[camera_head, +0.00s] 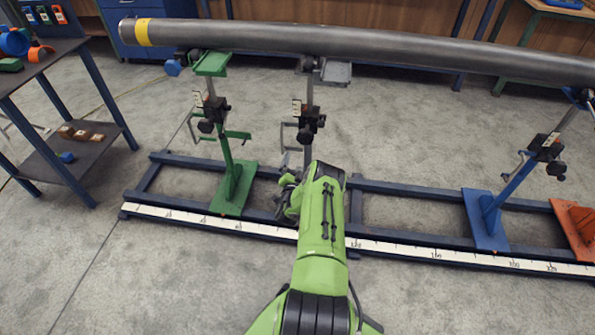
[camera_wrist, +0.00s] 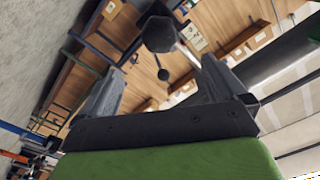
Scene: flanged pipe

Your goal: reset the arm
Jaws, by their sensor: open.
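My green arm (camera_head: 322,225) reaches up from the bottom of the head view, over the measuring rail. My gripper (camera_head: 290,183) is at its far end, low near the grey stand (camera_head: 307,150), and partly hidden by the arm. In the wrist view the two fingers of my gripper (camera_wrist: 160,72) stand wide apart, with nothing held between them.
A long steel pipe (camera_head: 300,38) with a yellow band lies across several stands. The green stand (camera_head: 235,185) is left of my gripper and the blue stand (camera_head: 487,220) is to the right. A blue base frame with a scale (camera_head: 420,252) runs underneath. A shelf table (camera_head: 50,55) stands left.

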